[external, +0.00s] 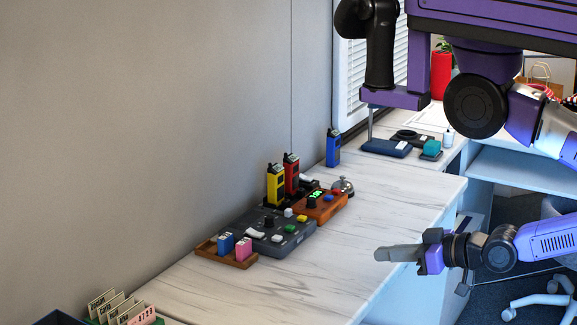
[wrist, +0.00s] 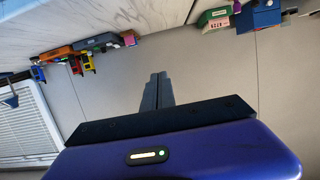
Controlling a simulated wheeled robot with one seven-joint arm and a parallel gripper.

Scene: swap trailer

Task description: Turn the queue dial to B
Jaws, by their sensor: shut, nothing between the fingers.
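A dark grey control panel (external: 262,230) lies on the marble-look counter near the wall. It carries a black knob (external: 269,221) and several coloured buttons; this knob may be the queue dial, but its letters and pointer are too small to read. In the wrist view the grey panel (wrist: 97,41) appears small and upside down at upper left.
An orange box (external: 320,207) with a green display adjoins the panel. Yellow (external: 275,186), red (external: 291,174) and blue (external: 333,148) radios stand behind. A wooden tray (external: 226,255) with blue and pink blocks sits at the front left. The counter (external: 360,212) between panel and gripper is clear.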

